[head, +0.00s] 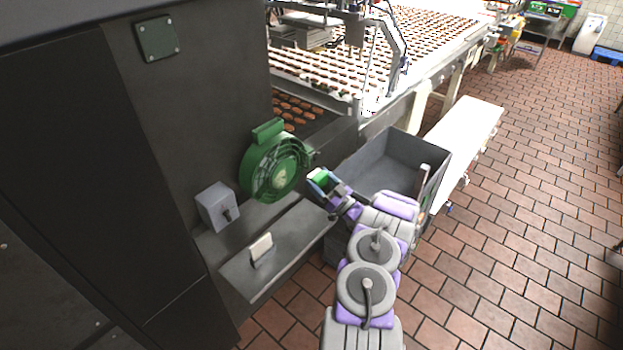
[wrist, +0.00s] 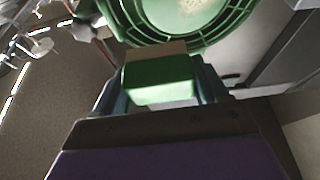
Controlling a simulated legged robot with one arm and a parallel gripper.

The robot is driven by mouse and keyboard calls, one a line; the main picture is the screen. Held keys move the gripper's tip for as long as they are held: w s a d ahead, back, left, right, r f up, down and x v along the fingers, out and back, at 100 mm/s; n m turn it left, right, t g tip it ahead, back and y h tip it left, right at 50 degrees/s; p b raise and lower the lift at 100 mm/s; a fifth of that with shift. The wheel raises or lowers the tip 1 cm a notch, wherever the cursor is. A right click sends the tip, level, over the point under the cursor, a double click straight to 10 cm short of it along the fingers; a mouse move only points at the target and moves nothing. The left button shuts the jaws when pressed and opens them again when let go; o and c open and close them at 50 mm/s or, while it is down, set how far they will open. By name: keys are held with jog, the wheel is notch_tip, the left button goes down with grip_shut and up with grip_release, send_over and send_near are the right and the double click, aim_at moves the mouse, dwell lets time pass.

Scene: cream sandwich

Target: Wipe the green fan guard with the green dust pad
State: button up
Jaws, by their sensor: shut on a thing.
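The green fan guard (head: 275,168) is a round, ribbed cage on the dark machine wall, with a pale dusty patch at its centre. In the wrist view the guard (wrist: 232,32) fills the top. My gripper (head: 318,180) is just right of the guard. It is shut on the green dust pad (head: 320,177), which also shows between the fingers in the wrist view (wrist: 158,80). The pad has a brown far edge facing the guard. In the wrist view the pad's edge overlaps the guard's lower rim; I cannot tell whether they touch.
A grey shelf (head: 285,250) below the guard carries a small white block (head: 261,248). A grey box with a knob (head: 217,206) is left of the guard. A grey bin (head: 385,165) stands behind my arm. A conveyor with brown biscuits (head: 320,75) runs behind.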

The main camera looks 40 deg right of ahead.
jog(key=a+f+b, duration=0.1)
jog(key=b, duration=0.2)
jog(key=shift+w+a, duration=0.1)
jog(key=shift+a, duration=0.1)
jog(key=b, duration=0.9)
send_near(275, 180)
jog(key=s+d+r, duration=0.1)
jog(key=s+r, duration=0.1)
jog(key=shift+a, duration=0.55)
jog(key=shift+w+a+b, duration=0.1)
jog(key=shift+w+b, duration=0.7)
jog(key=shift+w, duration=2.1)
jog(key=shift+w, duration=0.95)
jog(key=shift+w+d+p, duration=0.1)
jog(key=shift+d+p, duration=0.65)
jog(key=shift+d, duration=1.2)
